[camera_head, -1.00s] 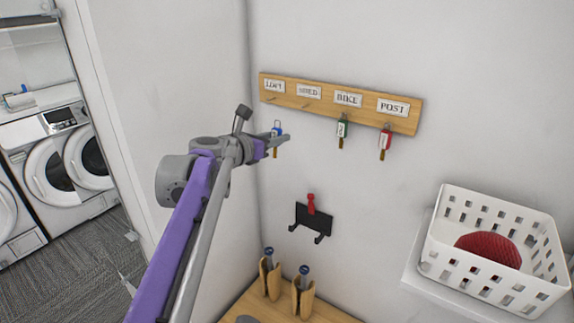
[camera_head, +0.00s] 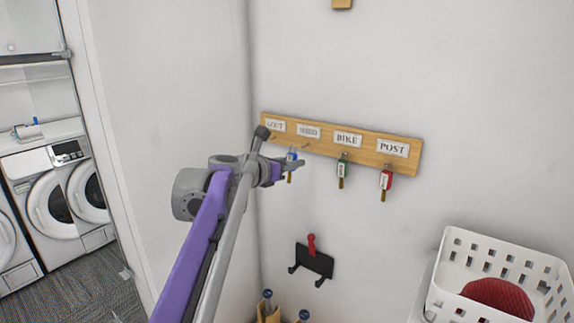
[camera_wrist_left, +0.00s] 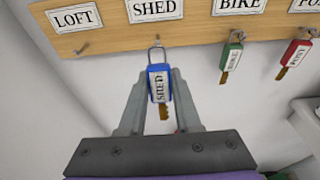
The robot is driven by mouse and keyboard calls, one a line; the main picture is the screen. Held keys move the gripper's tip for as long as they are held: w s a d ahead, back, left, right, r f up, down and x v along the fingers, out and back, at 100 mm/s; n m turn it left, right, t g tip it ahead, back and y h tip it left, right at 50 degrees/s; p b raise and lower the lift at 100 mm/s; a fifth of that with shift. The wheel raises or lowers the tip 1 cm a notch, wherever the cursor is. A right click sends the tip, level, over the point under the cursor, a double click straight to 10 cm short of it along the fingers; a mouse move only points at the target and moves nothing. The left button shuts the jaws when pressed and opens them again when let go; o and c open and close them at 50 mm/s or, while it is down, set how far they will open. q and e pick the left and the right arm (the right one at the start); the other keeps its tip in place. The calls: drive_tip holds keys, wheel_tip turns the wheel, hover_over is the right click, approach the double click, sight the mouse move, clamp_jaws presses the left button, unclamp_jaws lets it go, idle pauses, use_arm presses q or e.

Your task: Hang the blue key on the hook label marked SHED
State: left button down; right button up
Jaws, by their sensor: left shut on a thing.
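My left gripper (camera_head: 297,163) is shut on the blue key (camera_head: 291,155), holding it just below the wooden key rack (camera_head: 362,137). In the left wrist view the blue key (camera_wrist_left: 159,85) hangs upright between the fingers, its tag reading SHED and its ring at the top. The ring is just under the SHED label (camera_wrist_left: 155,9), near the rack's lower edge. The SHED label (camera_head: 308,131) is second from the left in the head view. Its hook (camera_head: 305,147) shows beside the key there. I cannot tell whether the ring touches the hook. My right gripper is out of view.
A green key (camera_head: 343,170) hangs under BIKE and a red key (camera_head: 386,180) under POST. The LOFT hook (camera_wrist_left: 82,48) is empty. A black hook plate (camera_head: 314,261) is lower on the wall. A white basket (camera_head: 500,255) stands at the right.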

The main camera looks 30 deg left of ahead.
use_arm(q)
drive_tip(key=shift+x, duration=2.1)
drive_tip(key=shift+w+d+f+p, duration=0.15)
drive_tip(key=shift+w+p, duration=0.2)
drive_tip(key=shift+w, duration=0.35)
drive_tip(key=c, duration=0.5)
unclamp_jaws()
drive_tip(key=shift+s, duration=0.1)
